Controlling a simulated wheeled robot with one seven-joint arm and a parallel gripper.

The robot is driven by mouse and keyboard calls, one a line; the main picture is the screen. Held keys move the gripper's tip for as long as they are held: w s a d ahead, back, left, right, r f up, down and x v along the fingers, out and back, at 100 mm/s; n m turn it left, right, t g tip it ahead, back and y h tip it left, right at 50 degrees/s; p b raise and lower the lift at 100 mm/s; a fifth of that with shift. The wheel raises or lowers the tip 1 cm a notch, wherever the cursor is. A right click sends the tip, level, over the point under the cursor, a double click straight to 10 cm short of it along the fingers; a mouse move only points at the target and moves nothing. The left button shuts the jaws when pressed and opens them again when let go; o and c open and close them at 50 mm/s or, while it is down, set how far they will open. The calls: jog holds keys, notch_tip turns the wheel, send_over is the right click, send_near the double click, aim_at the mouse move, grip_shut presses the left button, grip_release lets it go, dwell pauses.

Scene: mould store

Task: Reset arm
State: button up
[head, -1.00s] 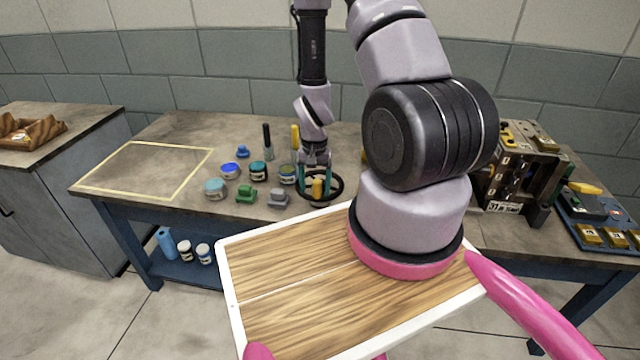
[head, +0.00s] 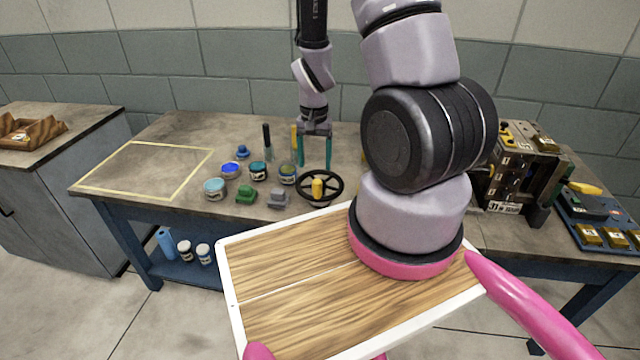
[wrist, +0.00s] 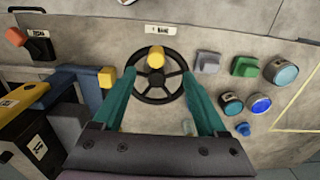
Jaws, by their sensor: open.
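My gripper (head: 314,152) hangs above the workbench with its two teal fingers apart and nothing between them. Below and in front of it lies a black handwheel (head: 320,198) with a yellow knob (head: 318,187). In the wrist view the handwheel (wrist: 140,92) shows between and beyond the open fingertips (wrist: 161,88), with its yellow knob (wrist: 156,58) at the rim. The fingers look clear of the wheel.
Several jars, such as a blue-lidded one (head: 230,170), and green (head: 246,194) and grey (head: 278,198) blocks stand left of the wheel. A mould machine (head: 515,170) stands at the right. The yellow-taped area (head: 148,168) at the bench's left is empty.

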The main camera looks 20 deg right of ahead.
dwell(0.4)
notch_tip(320, 180, up, 24)
jog(key=a+n+t+y, duration=0.1)
jog(key=a+t, duration=0.1)
jog(key=t, duration=0.2)
jog(key=s+r+t, duration=0.1)
jog(key=s+r, duration=0.4)
jog(key=r, duration=0.2)
jog(key=s+a+r+n+t+y, duration=0.1)
jog(key=s+r+t, duration=0.1)
jog(key=s+r, duration=0.4)
notch_tip(320, 180, up, 3)
jog(key=shift+a+f+n, duration=0.2)
jog(key=shift+n, duration=0.1)
